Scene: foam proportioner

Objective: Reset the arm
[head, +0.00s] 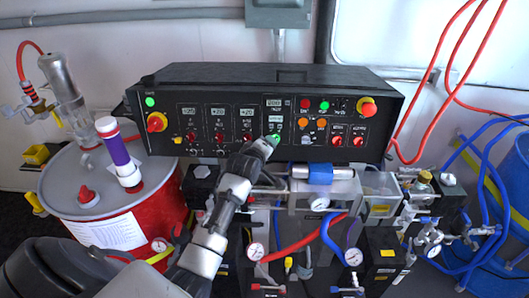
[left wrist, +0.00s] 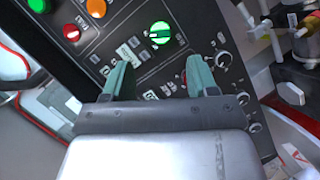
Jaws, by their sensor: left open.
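My left arm (head: 210,235) reaches up from the lower left in the head view to the black control panel (head: 190,95). My left gripper (head: 268,143) is at the panel's lower middle, close to a green lit knob (head: 276,136). In the left wrist view the two greenish fingers of the left gripper (left wrist: 157,70) are spread apart with nothing between them. The green knob (left wrist: 160,33) shows beyond the fingertips there, with its bar roughly level in the picture. Whether the fingers touch the panel cannot be told. My right gripper is not in view.
Valves, gauges and a blue cylinder (head: 320,173) crowd the space below the panel. Red hoses (head: 400,135) and blue hoses (head: 485,190) run on the right. A red stop button (head: 368,109) sticks out at the panel's right.

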